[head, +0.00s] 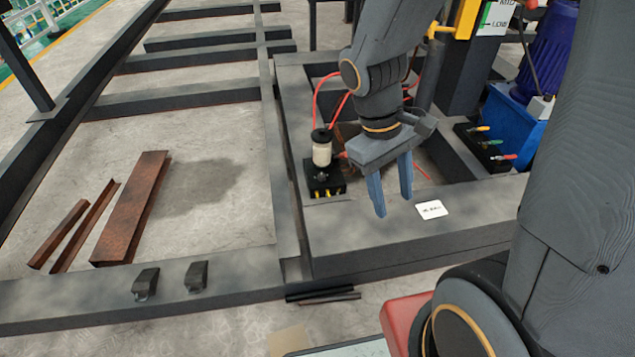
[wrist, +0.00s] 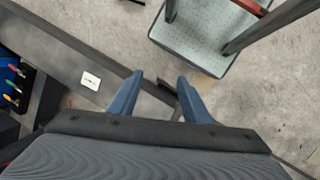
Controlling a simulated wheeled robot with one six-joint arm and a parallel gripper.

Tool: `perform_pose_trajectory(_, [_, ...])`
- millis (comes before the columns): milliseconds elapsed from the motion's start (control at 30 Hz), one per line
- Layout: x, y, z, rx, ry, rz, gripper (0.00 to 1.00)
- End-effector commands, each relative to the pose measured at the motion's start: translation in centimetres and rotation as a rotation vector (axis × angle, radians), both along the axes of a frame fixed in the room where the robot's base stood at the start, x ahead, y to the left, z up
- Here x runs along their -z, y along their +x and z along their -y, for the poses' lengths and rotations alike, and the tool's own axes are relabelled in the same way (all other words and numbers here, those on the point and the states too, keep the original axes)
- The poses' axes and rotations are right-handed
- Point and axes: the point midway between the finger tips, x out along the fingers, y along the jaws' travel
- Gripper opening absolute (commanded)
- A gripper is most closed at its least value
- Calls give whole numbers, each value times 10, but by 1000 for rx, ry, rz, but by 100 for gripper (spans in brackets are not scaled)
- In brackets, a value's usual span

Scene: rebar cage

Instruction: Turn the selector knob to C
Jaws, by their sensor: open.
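My gripper (head: 393,205) hangs open and empty, with two blue fingers pointing down over the dark steel frame (head: 345,246). In the wrist view the fingers of the gripper (wrist: 160,76) are apart with nothing between them. I cannot make out a selector knob or a letter C in either view. A black block with coloured levers (head: 485,147) is on the right in the head view, apart from the gripper. It also shows at the left edge of the wrist view (wrist: 14,84). A white label (head: 432,209) lies on the frame, right of the fingers; its print is too small to read.
A black unit with a pale cylinder (head: 322,160) and red hoses stands left of the gripper. Rusty steel pieces (head: 131,207) lie on the concrete floor at left. Two small dark brackets (head: 146,283) sit on the front beam. A blue machine (head: 519,118) stands at right.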

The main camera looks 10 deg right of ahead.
Motion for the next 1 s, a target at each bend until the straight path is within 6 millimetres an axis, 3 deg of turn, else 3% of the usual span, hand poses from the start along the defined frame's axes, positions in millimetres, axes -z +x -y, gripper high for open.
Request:
perform_pose_trajectory(33, [29,10,6,-70,-41,-42,44])
perform_pose_trajectory(100, [50,20,17,-165,-101,-96,44])
perform_pose_trajectory(367, [124,77,53,-511,-347,-269,44])
perform_pose_trajectory(600, [187,156,68,-817,-601,-386,44])
perform_pose_trajectory(833, [251,245,54,-1101,-865,-451,44])
perform_pose_trajectory(1000, [302,312,23,-1301,-1072,-459,44])
